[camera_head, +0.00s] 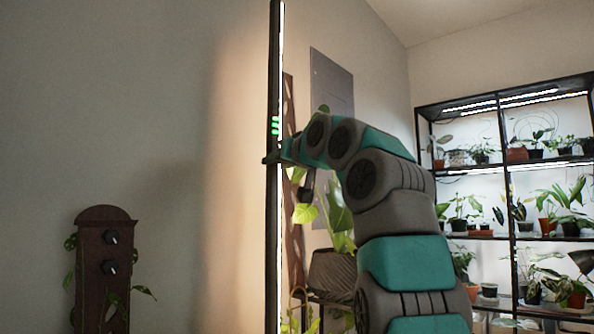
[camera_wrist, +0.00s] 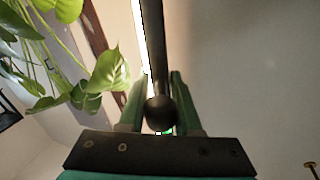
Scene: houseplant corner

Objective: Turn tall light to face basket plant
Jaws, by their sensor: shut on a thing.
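The tall light (camera_head: 274,70) is a thin black upright pole with a bright white strip along its right side. My gripper (camera_head: 271,159) is shut on the pole at mid-picture. In the wrist view, my gripper's green fingers (camera_wrist: 160,80) stand on either side of the tall light (camera_wrist: 155,40), whose lit strip shows on the pole's left side. A dark round knob is between the fingers. The basket plant (camera_head: 333,272), leafy in a brown woven basket, stands right of the pole, partly hidden by my arm. Leaves, likely its own, hang at left in the wrist view (camera_wrist: 108,70).
A dark wooden wall holder (camera_head: 103,255) with trailing plants is at lower left. A lit black shelf rack (camera_head: 465,237) with several potted plants stands at right. A grey panel (camera_head: 331,85) hangs behind my arm.

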